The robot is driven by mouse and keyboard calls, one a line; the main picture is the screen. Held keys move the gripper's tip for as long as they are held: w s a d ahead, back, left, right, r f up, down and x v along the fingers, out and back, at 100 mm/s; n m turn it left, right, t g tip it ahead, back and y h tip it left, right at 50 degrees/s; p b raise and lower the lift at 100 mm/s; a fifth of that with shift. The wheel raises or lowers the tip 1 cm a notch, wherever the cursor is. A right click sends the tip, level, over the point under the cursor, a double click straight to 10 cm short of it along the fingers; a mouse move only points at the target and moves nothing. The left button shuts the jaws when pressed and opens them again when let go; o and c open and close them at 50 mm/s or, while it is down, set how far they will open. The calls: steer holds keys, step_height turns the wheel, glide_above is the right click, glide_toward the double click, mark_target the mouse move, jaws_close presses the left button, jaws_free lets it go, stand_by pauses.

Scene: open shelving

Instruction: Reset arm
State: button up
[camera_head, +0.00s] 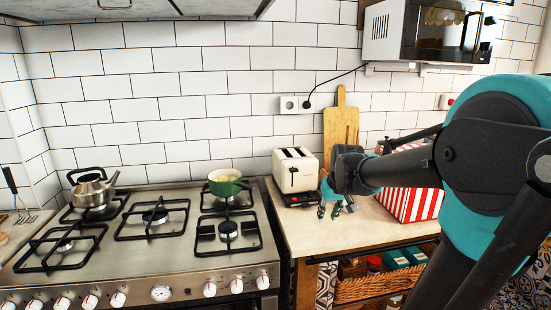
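My arm reaches in from the right side of the head view, with a dark grey and teal link large in front. My gripper (337,206) is at the arm's far end, over the wooden counter (300,238) beside the toaster. Its small fingers point down. They are too small and partly covered by the wrist to tell whether they are open or shut. I see no object clearly held in them.
A cream toaster (296,170) stands just left of the gripper. A cutting board (340,128) leans on the wall behind. A red-and-white striped box (410,204) is partly behind my arm. The stove (150,243) holds a kettle (93,189) and a green pot (225,185). A microwave (418,32) hangs above.

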steer(key=s+d+f+m, duration=0.1)
steer(key=s+d+f, duration=0.1)
steer(key=s+f, duration=1.2)
steer(key=s, duration=0.4)
steer(key=shift+f+m+h, duration=0.25)
steer(key=shift+m+h, duration=0.05)
steer(key=shift+m, duration=0.1)
